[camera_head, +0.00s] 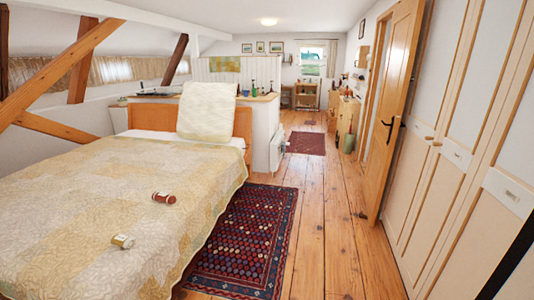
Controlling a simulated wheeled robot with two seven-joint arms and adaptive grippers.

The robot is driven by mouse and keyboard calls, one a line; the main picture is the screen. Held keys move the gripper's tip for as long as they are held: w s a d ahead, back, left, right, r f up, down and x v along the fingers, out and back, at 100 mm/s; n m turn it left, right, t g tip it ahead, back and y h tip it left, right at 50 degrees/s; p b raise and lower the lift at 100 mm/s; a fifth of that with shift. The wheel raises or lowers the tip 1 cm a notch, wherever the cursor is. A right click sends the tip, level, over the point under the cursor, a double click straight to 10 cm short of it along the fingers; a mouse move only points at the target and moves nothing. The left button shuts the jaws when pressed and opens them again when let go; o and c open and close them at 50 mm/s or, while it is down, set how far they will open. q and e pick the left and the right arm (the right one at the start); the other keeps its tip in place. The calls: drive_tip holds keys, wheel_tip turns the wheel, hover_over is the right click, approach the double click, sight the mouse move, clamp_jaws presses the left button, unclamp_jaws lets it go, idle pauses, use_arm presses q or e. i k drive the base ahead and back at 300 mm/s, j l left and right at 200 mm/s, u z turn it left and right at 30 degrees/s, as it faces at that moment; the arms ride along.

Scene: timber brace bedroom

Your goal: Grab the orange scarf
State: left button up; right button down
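I cannot make out an orange scarf anywhere in the head view. Neither of my grippers is in view. The bed (75,200) on the left has a pale yellow patterned cover. A small red jar with a pale label (163,198) lies on its side on the cover. A small jar with a yellowish lid (122,241) lies nearer to me on the cover. A cream pillow or folded cloth (207,110) leans against the wooden headboard (242,124).
A dark red patterned rug (245,240) lies beside the bed, with bare plank floor (320,235) to its right. An open wooden door (396,110) and pale wardrobes (460,150) line the right. A smaller rug (306,143) and cabinets (347,115) are farther back.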

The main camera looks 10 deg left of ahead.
sight(161, 197)
drive_tip(key=i, duration=1.65)
drive_tip(key=i+l+u, duration=0.1)
drive_tip(key=i+u, duration=0.35)
drive_tip(key=i, duration=0.35)
drive_tip(key=i+u, duration=0.45)
drive_tip(key=i+l+u, duration=0.25)
drive_tip(key=i+u, duration=0.2)
drive_tip(key=i+l+u, duration=0.3)
drive_tip(key=u, duration=0.2)
